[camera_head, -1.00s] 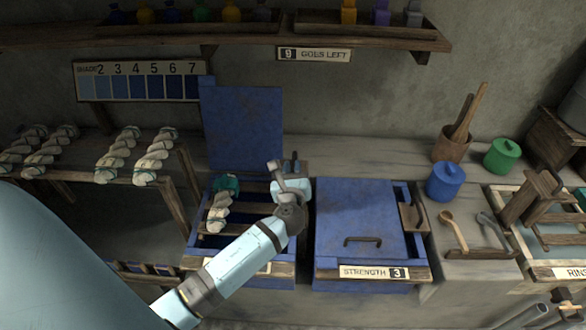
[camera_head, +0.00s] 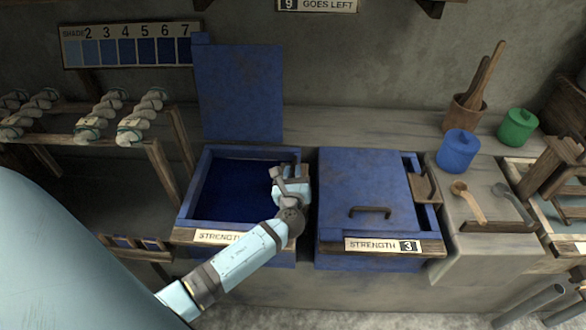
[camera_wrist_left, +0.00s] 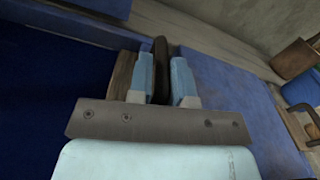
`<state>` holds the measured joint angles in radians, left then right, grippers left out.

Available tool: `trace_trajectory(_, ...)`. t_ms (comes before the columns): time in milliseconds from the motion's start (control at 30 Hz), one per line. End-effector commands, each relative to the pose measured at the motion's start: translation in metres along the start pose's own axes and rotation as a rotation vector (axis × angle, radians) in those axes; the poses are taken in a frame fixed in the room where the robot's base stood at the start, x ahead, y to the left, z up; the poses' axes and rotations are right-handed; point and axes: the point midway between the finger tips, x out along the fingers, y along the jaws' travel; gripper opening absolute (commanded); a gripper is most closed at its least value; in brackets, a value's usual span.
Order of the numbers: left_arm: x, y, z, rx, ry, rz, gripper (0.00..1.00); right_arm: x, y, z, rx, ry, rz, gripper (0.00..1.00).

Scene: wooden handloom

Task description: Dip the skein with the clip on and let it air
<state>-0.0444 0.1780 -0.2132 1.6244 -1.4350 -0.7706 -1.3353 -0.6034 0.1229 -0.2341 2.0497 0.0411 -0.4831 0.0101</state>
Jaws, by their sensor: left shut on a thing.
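The open blue vat (camera_head: 185,222) holds dark blue liquid (camera_head: 232,190), with its lid (camera_head: 238,95) standing up behind it. No clipped skein shows at the liquid's surface. My left gripper (camera_head: 297,172) is at the vat's right edge. Several pale skeins (camera_head: 145,112) hang on a wooden rack at the left. My right gripper is not in view.
A second blue vat (camera_head: 355,185), marked strength 3, has its lid shut, right of my gripper. A shade board (camera_head: 130,50) hangs on the back wall.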

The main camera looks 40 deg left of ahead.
Motion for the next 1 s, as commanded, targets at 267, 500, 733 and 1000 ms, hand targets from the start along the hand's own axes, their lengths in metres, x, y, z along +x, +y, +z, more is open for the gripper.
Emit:
trace_trajectory(267,-0.002,0.001,-0.023,-0.006,0.004,-0.005,0.0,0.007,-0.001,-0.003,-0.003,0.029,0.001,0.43)
trace_trajectory(500,-0.002,0.001,-0.025,-0.005,0.006,-0.005,0.0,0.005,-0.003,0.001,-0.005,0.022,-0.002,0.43)
trace_trajectory(733,-0.002,0.002,-0.026,-0.004,0.007,-0.005,0.37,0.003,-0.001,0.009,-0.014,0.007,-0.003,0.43)
trace_trajectory(1000,-0.001,0.003,-0.024,-0.002,0.003,-0.003,0.4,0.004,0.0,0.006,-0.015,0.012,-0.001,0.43)
